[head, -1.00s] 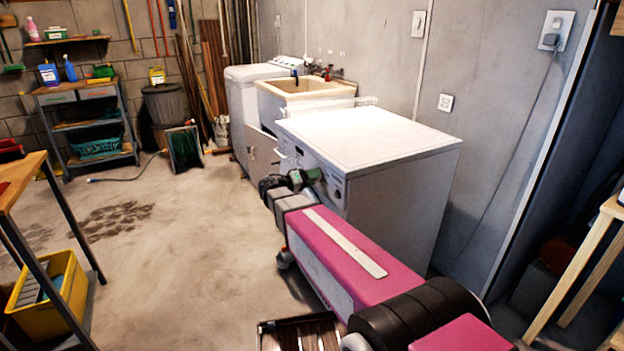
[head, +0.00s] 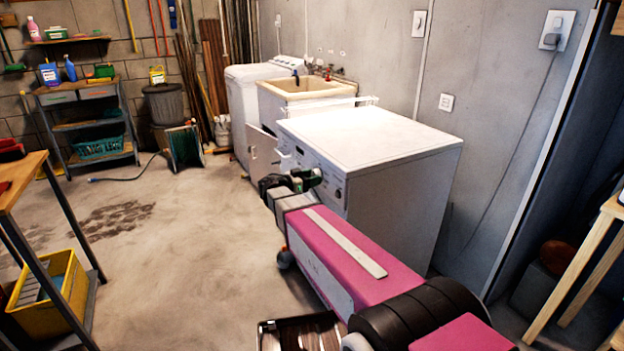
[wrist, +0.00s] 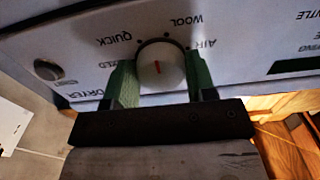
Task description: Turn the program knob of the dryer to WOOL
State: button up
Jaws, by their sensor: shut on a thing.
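The white dryer (head: 410,175) stands right of centre, and my gripper (head: 306,180) is at its front panel. In the wrist view the panel is upside down, and the round pale program knob (wrist: 162,72) sits between the green fingers of my gripper (wrist: 161,82), which is shut on it. A short red mark shows on the knob's face, nearly upright in the picture with a slight lean left. The QUICK label (wrist: 112,38) is up and left of the knob, the WOOL label (wrist: 187,20) up and right, and AIR (wrist: 203,43) further right. The exact setting is hard to tell.
A round button (wrist: 48,69) lies left of the knob in the wrist view, and a dark display (wrist: 292,66) right. A sink (head: 305,88) and a white washer (head: 240,105) stand beyond the dryer. The floor (head: 180,235) left of my arm is clear.

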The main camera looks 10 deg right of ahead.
jog(key=shift+f+m, duration=0.1)
jog(key=shift+m, duration=1.8)
jog(key=o, duration=0.9)
jog(key=v, duration=1.1)
jog(key=shift+w+d, duration=0.1)
